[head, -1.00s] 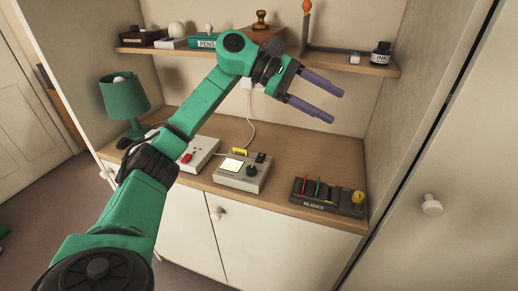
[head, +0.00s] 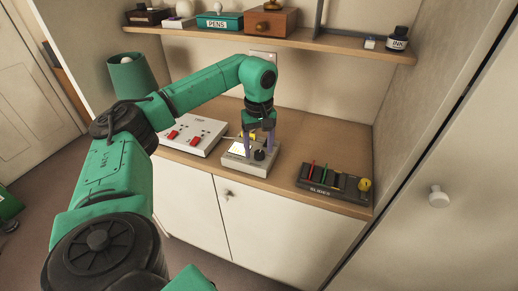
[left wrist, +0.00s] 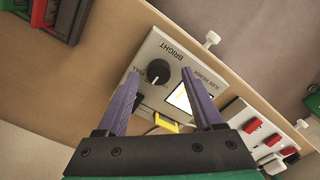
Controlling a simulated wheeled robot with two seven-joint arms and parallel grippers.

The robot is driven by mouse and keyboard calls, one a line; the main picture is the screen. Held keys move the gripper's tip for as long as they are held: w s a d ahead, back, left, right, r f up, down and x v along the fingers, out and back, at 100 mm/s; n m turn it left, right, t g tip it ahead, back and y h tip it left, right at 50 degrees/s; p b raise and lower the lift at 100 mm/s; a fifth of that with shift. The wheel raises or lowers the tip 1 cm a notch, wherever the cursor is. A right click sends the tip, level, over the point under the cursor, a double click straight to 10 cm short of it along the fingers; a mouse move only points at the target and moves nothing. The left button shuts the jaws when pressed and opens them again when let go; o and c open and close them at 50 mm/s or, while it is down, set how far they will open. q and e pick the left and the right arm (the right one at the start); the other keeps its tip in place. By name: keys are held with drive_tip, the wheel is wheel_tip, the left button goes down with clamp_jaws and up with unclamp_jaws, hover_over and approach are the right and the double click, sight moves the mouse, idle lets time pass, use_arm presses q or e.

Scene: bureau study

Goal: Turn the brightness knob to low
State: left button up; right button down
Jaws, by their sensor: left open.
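The brightness knob (left wrist: 158,72) is a round black dial with a pale pointer line, on a grey slide viewer box (head: 236,166) that stands on the wooden counter. The word BRIGHT is printed beside it. In the head view the knob (head: 259,155) sits at the box's right front, just below my left gripper. The viewer's lit panel (left wrist: 180,98) glows beside it. My left gripper (head: 260,140) points down over the box with its purple fingers apart and empty. In the left wrist view the knob shows between the open fingers (left wrist: 160,90), ahead of the tips. My right gripper is out of view.
A white switch box with red switches (head: 194,135) stands left of the viewer. A black slides tray (head: 320,192) lies to its right. A shelf (head: 300,40) with boxes and an ink bottle (head: 397,40) runs above. A green lamp (head: 126,76) stands at the left.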

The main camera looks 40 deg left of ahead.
use_arm(q)
drive_tip(key=shift+d+f, duration=0.1)
drive_tip(key=shift+f, duration=0.35)
drive_tip(key=shift+c, duration=0.2)
clamp_jaws()
drive_tip(key=shift+n, duration=0.3)
drive_tip(key=n+p, duration=0.1)
drive_tip(key=n, duration=0.3)
drive_tip(key=shift+r+p, duration=0.1)
drive_tip(key=shift+p, duration=0.25)
drive_tip(key=n+p, duration=0.1)
drive_tip(key=n, duration=0.4)
drive_tip(key=shift+w+n, duration=0.1)
drive_tip(key=shift+n, duration=0.2)
